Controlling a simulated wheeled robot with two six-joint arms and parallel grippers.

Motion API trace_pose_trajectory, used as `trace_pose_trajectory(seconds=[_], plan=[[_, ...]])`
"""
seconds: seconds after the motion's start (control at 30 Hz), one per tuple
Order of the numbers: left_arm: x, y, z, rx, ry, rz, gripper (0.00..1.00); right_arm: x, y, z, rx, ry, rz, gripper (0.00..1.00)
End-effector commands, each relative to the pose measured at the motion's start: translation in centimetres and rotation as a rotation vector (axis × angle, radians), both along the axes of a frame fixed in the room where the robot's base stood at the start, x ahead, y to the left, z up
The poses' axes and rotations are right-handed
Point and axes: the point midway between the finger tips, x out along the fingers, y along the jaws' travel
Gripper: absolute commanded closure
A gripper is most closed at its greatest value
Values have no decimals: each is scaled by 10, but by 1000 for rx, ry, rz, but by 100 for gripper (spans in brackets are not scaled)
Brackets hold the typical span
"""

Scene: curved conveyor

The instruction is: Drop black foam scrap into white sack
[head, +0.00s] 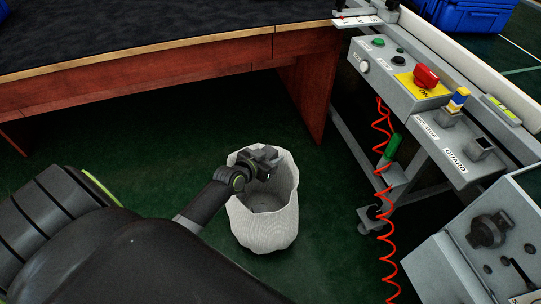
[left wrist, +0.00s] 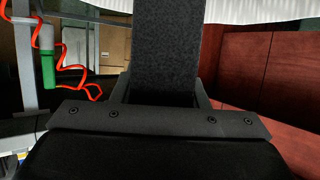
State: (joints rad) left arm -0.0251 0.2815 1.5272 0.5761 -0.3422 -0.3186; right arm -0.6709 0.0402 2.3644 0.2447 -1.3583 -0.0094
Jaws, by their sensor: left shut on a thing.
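The white sack (head: 284,205) stands open on the green floor in the head view. Its pale wall also shows along the top of the left wrist view (left wrist: 240,9). My left gripper (head: 265,163) is at the sack's mouth, over the far part of the opening. It is shut on the black foam scrap (left wrist: 165,55), a dark, speckled strip between the fingers in the left wrist view. In the head view the scrap is hard to tell from the dark gripper. The inside of the sack is partly hidden by the gripper. My right gripper is not in view.
A wooden table with a dark top (head: 150,28) stands behind the sack. Right of it is a grey control panel (head: 400,75) with a red button (head: 426,76) and a hanging red coiled cord (head: 383,180). Green floor is clear around the sack.

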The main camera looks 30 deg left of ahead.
Motion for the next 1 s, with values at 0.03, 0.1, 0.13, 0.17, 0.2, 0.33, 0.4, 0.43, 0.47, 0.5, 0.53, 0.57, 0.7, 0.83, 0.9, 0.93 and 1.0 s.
trace_pose_trajectory(seconds=[0.03, 0.1, 0.13, 0.17, 0.2, 0.33, 0.4, 0.43, 0.47, 0.5, 0.53, 0.57, 0.7, 0.83, 0.9, 0.93, 1.0], plan=[[0, 0, 0, 0, 0, 0, 81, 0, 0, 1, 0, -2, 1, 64], [0, 0, 0, 0, 0, 0, 81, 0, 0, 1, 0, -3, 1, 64], [0, 0, 0, 0, 0, 0, 81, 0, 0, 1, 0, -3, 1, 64], [0, 0, 0, 0, 0, 0, 81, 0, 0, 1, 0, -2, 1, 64], [0, 0, 0, 0, 0, 0, 81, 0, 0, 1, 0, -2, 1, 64], [0, 0, 0, 0, 0, 0, 48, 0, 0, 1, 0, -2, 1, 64], [0, 0, 0, 0, 0, 0, 39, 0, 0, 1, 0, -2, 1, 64], [0, 0, 0, 0, 0, 0, 35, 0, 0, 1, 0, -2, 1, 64], [0, 0, 0, 0, 0, 0, 35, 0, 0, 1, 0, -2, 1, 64], [0, 0, 0, 0, 0, 0, 35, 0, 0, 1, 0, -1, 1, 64], [0, 0, 0, 0, 0, 0, 35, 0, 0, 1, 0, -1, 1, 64], [0, 0, 0, 0, 0, 0, 35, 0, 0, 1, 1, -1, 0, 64], [0, 0, 0, 0, 0, 0, 35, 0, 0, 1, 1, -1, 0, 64], [-8, 1, 3, 1, 2, 1, 35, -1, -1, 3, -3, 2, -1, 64], [-16, 2, 8, 0, 1, 1, 35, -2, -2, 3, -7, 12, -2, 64], [-21, 2, 9, 1, 3, 1, 35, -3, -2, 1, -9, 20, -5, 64], [-35, 3, 15, 1, 3, 1, 35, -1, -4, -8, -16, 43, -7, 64]])
